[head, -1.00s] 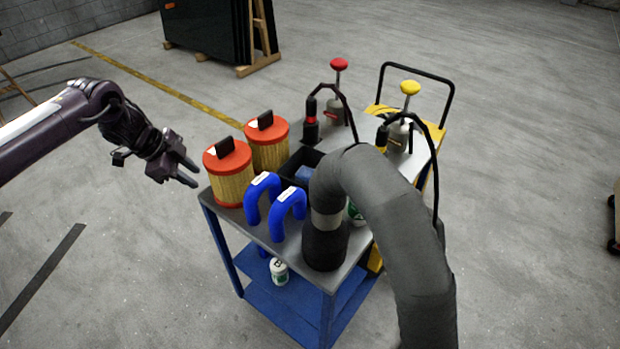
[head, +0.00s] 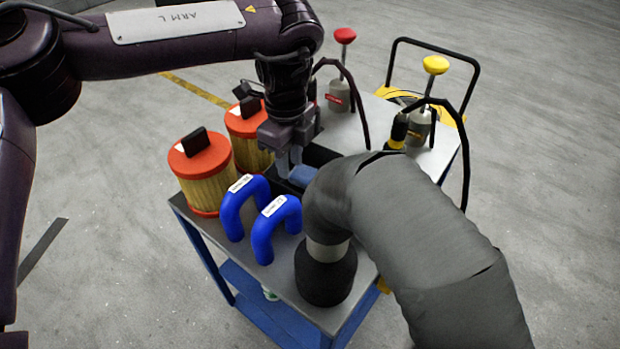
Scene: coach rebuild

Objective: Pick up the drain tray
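The drain tray (head: 319,156) appears to be the black, open tray on the cart top, with a blue item (head: 303,176) lying in it. It stands behind the blue hoses and right of the filters. My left gripper (head: 289,172) points down at the tray's left part, its fingers at or just over the near left rim. I cannot tell whether the fingers touch the rim or how far apart they are. My gripper and the thick grey duct hide parts of the tray. My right gripper is not in view.
Two red-capped filters (head: 201,165) stand left of the tray, two bent blue hoses (head: 275,228) in front. A thick grey duct (head: 400,220) arches close on the right, its black end on the cart (head: 200,222). Pump bottles (head: 420,125) stand behind.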

